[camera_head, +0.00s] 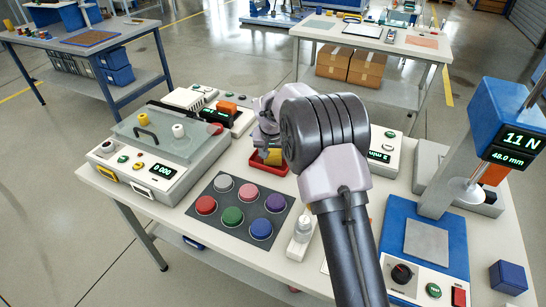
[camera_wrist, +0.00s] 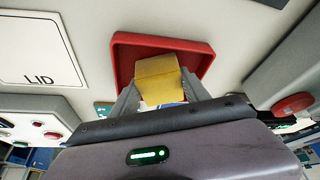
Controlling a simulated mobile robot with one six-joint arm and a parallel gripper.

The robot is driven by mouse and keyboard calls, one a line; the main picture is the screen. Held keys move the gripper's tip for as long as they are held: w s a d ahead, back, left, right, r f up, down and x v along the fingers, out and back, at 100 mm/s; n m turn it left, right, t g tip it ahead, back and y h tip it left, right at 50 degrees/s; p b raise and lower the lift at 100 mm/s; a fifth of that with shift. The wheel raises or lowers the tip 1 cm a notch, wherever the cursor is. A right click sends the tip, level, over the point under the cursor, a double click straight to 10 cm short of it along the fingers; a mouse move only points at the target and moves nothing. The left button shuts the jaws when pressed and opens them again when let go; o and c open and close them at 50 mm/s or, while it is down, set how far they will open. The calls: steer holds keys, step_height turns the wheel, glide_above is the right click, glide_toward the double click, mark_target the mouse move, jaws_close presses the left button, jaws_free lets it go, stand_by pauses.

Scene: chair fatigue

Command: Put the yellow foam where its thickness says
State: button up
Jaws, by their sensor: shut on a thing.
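The yellow foam (camera_wrist: 158,80) is a small block between the two fingers of my gripper (camera_wrist: 160,92) in the wrist view. My gripper is shut on it. The foam is at a red tray (camera_wrist: 122,60); I cannot tell whether it touches the tray floor. In the head view, the foam (camera_head: 274,157) shows partly behind my arm, and the red tray (camera_head: 256,168) lies below it. A blue press (camera_head: 500,120) at the right has a display reading 11 N and 48.0 mm.
A dark mat (camera_head: 240,209) with several coloured discs lies in front of the tray. A lidded machine (camera_head: 165,143) with a 000 display stands at the left. A white bottle (camera_head: 303,228) stands near my arm. A blue cube (camera_head: 508,277) is at the right edge.

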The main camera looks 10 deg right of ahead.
steer(key=shift+r, duration=0.1)
steer(key=o, duration=0.9)
steer(key=shift+f, duration=0.2)
steer(key=o, duration=0.5)
steer(key=shift+c, duration=0.2)
